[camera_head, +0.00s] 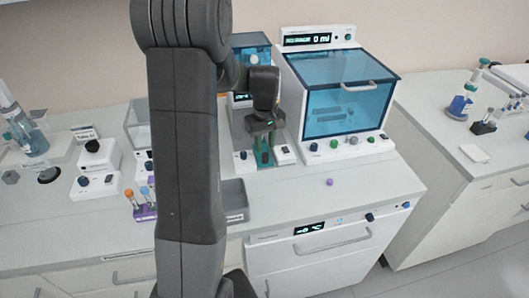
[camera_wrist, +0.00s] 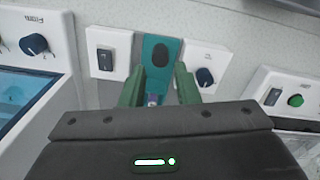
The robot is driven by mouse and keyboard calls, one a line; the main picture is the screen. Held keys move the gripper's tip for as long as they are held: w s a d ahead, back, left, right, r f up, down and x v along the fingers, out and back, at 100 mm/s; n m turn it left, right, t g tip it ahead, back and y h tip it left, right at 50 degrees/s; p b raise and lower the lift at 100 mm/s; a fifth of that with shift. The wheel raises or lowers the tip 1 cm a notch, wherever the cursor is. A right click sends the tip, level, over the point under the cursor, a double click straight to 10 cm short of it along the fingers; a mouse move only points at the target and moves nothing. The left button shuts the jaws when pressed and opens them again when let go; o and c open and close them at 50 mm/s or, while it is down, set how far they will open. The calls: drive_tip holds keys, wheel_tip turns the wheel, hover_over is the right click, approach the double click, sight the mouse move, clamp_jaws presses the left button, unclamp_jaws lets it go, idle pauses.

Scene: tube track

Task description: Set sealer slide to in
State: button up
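A teal strip with a dark oval (camera_wrist: 160,54) on it lies ahead of my gripper (camera_wrist: 158,78) in the wrist view; it looks like the sealer slide, but I cannot be sure. My two green fingers stand apart, one on each side of the strip's near end. A small pale and bluish piece (camera_wrist: 153,99) shows low between them, partly hidden by my gripper body; I cannot tell whether they touch it. In the head view my gripper (camera_head: 264,150) points down at the sealer, left of the big blue-windowed cabinet, and hides most of the strip.
White panels with a rocker switch (camera_wrist: 105,60) and a blue knob (camera_wrist: 205,77) flank the strip closely. The blue-windowed cabinet (camera_head: 345,95) stands to the right. A grey tray (camera_head: 234,198) and a tube rack (camera_head: 145,211) are at left. A purple cap (camera_head: 330,182) lies on the counter front.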

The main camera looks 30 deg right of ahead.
sight(265, 154)
drive_tip(key=shift+f, duration=2.55)
clamp_jaws()
